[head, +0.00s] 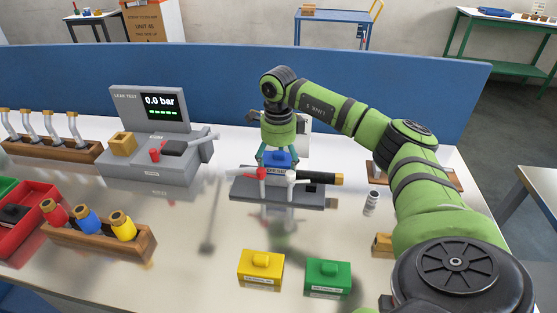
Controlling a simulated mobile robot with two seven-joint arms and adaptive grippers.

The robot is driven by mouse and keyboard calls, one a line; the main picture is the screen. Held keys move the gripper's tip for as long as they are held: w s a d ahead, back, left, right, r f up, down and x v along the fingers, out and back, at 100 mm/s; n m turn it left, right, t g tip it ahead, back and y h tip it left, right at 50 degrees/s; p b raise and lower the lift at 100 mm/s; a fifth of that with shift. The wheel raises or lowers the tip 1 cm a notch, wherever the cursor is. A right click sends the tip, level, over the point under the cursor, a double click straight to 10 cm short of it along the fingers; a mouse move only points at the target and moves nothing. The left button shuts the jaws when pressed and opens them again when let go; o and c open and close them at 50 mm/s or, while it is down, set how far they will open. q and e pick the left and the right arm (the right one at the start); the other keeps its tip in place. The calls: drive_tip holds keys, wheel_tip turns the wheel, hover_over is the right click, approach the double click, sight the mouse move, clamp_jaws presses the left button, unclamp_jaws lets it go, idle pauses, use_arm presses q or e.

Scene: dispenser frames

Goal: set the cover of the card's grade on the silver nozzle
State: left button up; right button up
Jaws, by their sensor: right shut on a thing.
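My right gripper (277,158) is shut on a blue cover (279,161) with a pale label on its front. The cover is over a grey stand (278,191) at the middle of the table. On or beside this stand show a red-ended part (262,174), a silver part (291,178) and a black piece with a tan end (320,178). I cannot tell whether the cover rests on them or hangs just above. A yellow cover (261,267) and a green cover (327,277) stand at the front. A pale panel behind the gripper is mostly hidden; no card is readable. My left gripper is out of view.
A grey leak tester (150,165) reading 0.0 bar stands left of the stand. Wooden racks (95,240) and a red tray (25,225) lie further left. A small cylinder (371,203) stands by my right arm. A blue partition (225,90) closes the back.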

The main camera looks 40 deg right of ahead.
sight(278, 161)
drive_tip(key=shift+f+b, duration=0.8)
drive_tip(key=shift+f, duration=0.65)
drive_tip(key=o, duration=1.1)
drive_tip(key=shift+o, duration=0.2)
wheel_tip(278, 161, up, 12)
drive_tip(key=shift+r, duration=0.1)
